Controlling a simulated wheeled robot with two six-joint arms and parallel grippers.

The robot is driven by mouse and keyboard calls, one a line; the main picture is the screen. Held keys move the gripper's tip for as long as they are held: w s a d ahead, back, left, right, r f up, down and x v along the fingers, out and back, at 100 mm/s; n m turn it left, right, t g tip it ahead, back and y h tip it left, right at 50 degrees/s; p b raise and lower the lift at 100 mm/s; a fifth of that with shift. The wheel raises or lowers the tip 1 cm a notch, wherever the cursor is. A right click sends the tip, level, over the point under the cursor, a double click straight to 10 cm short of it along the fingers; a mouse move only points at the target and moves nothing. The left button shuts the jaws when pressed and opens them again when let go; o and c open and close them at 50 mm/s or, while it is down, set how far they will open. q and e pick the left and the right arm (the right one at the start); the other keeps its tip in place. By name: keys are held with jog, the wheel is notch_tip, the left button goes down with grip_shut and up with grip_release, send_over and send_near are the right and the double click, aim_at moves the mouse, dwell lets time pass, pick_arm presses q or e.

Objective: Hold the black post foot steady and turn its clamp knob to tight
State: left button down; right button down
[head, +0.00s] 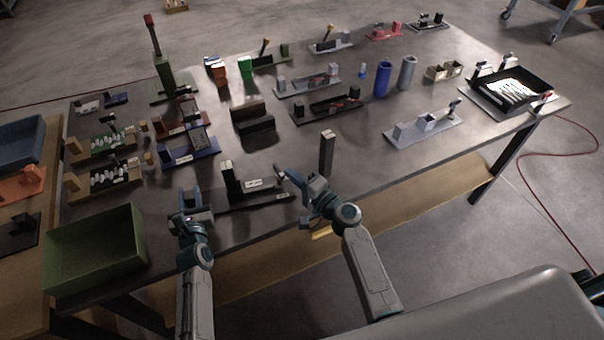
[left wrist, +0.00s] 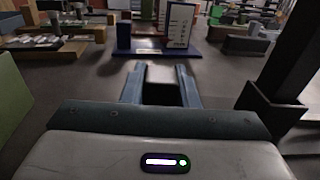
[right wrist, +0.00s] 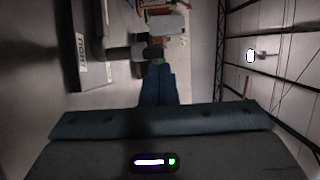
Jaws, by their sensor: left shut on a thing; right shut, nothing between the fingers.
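The black post foot (head: 234,188) stands near the front edge of the table, with an upright block, a pale label and a long low base. In the left wrist view its dark upright (left wrist: 290,65) rises at the right. My left gripper (head: 188,203) is shut on a dark part of it, seen between the fingers (left wrist: 160,92). My right gripper (head: 282,174) is shut and empty at the other end of the foot. In the right wrist view the closed fingertips (right wrist: 157,68) are close to a small dark part. I cannot tell whether they touch, or make out the knob clearly.
A green bin (head: 95,250) sits at the front left. A blue fixture (head: 188,155) stands behind my left gripper, and dark blocks (head: 254,125) lie further back. The table front to the right is clear.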

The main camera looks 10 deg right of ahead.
dwell(0.3)
jog(key=shift+s+a, duration=0.25)
jog(key=shift+a, duration=0.25)
jog(key=shift+s+a, duration=0.2)
jog(key=shift+a, duration=0.3)
